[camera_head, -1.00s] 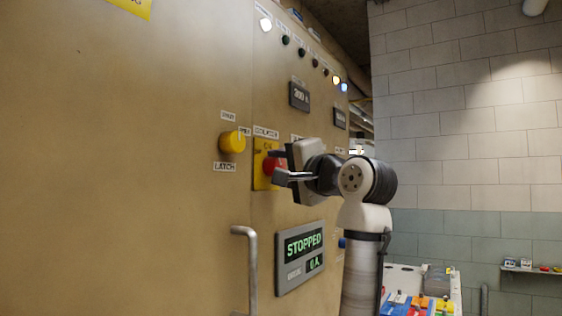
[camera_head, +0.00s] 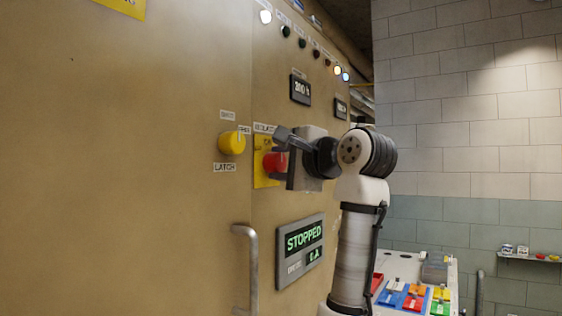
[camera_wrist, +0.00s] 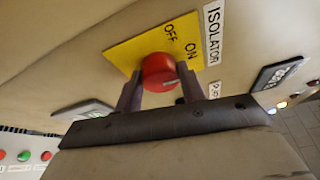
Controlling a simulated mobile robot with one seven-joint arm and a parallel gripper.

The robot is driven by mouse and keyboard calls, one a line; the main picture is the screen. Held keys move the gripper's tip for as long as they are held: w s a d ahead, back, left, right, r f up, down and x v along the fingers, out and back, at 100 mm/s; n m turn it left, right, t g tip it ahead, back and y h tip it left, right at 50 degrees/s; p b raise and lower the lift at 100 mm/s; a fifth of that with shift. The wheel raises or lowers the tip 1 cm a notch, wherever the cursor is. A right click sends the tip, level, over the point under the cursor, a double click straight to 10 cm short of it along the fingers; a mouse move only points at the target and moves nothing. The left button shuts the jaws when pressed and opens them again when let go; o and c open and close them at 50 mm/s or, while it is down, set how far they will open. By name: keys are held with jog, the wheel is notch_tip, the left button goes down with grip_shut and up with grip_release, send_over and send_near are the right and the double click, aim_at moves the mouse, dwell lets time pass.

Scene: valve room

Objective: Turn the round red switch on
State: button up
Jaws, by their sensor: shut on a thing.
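The round red switch (camera_head: 272,162) is a knob on a yellow plate (camera_wrist: 126,54) on the tan cabinet. In the wrist view the red knob (camera_wrist: 158,70) sits between my two fingers, beside the printed words OFF and ON and a label reading ISOLATOR. A pale mark shows on the knob's edge near the gripper; I cannot tell which word it points to. My gripper (camera_wrist: 159,77) is shut on the knob, with one finger on each side. In the head view my gripper (camera_head: 281,151) is tilted and partly hides the plate.
A yellow knob (camera_head: 232,143) labelled LATCH is just left. Below, a display (camera_head: 301,248) reads STOPPED. A vertical metal handle (camera_head: 250,265) sticks out at lower left. A table (camera_head: 410,268) with colored items stands at the right.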

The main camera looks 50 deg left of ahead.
jog(key=o, duration=1)
jog(key=shift+c, duration=0.2)
jog(key=s+d+b, duration=0.1)
jog(key=d+b, duration=0.3)
jog(key=d, duration=0.9)
jog(key=shift+d+r, duration=0.35)
jog(key=shift+d, duration=0.05)
